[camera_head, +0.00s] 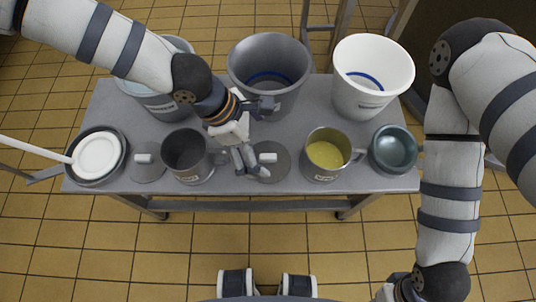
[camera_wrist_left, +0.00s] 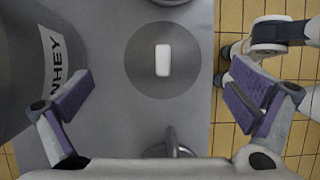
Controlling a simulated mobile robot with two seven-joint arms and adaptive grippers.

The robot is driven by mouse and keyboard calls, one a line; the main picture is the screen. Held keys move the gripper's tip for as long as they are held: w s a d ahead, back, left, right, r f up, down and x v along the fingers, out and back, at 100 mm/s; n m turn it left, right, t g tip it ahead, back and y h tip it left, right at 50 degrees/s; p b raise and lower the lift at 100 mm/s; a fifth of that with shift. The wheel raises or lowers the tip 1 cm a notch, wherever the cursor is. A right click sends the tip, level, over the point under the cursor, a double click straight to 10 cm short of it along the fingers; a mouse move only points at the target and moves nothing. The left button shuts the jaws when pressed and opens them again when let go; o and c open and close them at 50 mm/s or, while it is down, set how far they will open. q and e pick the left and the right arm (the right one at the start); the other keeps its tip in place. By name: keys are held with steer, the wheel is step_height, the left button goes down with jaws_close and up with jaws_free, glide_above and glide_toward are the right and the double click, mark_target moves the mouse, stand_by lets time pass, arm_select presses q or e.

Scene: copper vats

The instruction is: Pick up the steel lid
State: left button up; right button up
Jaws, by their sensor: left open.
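A round grey steel lid (camera_head: 273,170) with a pale block-shaped handle lies flat on the grey table, right of the dark grey jug. In the left wrist view the same lid (camera_wrist_left: 140,75) shows whole, its white handle upright in the picture. My left gripper (camera_head: 245,168) is open and empty, over the table at the lid's left side, and partly covers that side in the head view. Its two fingers (camera_wrist_left: 165,100) are wide apart, with the lid beyond them. A second, smaller grey lid (camera_head: 146,176) with a pale knob lies farther left. My right gripper is only partly visible at the bottom edge.
The dark jug (camera_head: 186,157) stands left of my gripper, its handle close by. A jug with yellow contents (camera_head: 326,157) and a green bowl (camera_head: 394,149) stand right. A grey bucket (camera_head: 268,65) and white bucket (camera_head: 373,75) stand behind. A white-topped pan (camera_head: 96,155) is far left.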

mark_target(266, 157)
arm_select(q)
steer(key=x, duration=0.6)
steer(key=shift+s+a+f, duration=0.15)
steer(key=shift+s+f, duration=0.05)
steer(key=c, duration=1.7)
steer(key=shift+s+a, duration=0.1)
steer(key=shift+a, duration=0.05)
steer(key=shift+c, duration=1.1)
